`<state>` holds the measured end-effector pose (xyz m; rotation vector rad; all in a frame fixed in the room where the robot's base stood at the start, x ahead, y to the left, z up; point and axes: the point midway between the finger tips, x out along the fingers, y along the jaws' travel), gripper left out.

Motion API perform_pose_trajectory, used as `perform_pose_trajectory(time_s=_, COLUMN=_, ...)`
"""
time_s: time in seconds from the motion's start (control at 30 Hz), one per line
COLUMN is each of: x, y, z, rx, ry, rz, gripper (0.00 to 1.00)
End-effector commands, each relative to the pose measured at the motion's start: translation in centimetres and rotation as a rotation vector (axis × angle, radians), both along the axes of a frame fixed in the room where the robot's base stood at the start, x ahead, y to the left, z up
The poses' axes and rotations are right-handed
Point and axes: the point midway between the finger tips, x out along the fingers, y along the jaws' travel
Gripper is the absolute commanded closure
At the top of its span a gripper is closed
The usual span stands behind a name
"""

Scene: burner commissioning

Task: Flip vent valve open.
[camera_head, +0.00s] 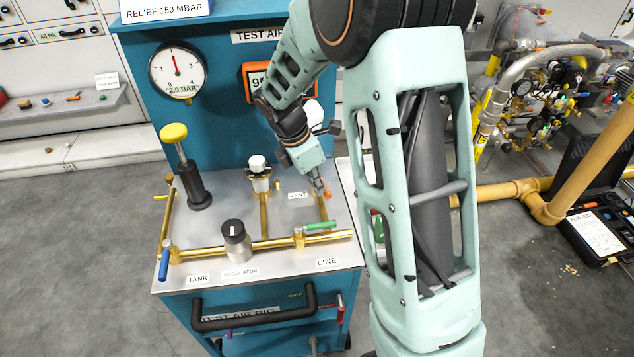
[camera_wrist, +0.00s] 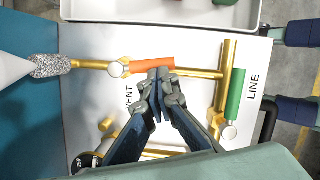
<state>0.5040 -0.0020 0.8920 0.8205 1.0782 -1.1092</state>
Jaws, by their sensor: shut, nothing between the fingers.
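The vent valve is an orange lever (camera_wrist: 150,66) on a thin brass pipe (camera_wrist: 205,73), beside the VENT label. In the wrist view the lever lies nearly along that pipe, with a round pale pivot (camera_wrist: 116,70) at its left end. The lever also shows small in the head view (camera_head: 327,194), partly hidden by my gripper (camera_head: 321,189). In the wrist view my gripper (camera_wrist: 160,73) is shut and empty, its fingertips at the right part of the lever. I cannot tell whether they touch it.
A green LINE lever (camera_head: 320,225) lies along the main pipe. A blue TANK lever (camera_head: 164,264), a black regulator knob (camera_head: 235,236) and a yellow-topped pump (camera_head: 174,133) stand left. A white-capped fitting (camera_head: 257,164) rises near the VENT label. The gauge (camera_head: 178,70) is behind.

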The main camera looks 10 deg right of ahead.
Motion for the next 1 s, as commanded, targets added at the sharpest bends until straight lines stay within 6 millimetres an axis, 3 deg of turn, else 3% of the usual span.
perform_pose_trajectory(time_s=0.47, x=-0.3, y=-2.4, z=0.4, rx=-0.001, ry=0.005, rz=0.384, gripper=1.0)
perform_pose_trajectory(time_s=1.0, x=0.7, y=-4.7, z=0.3, rx=0.002, ry=0.002, rz=0.832, gripper=1.0)
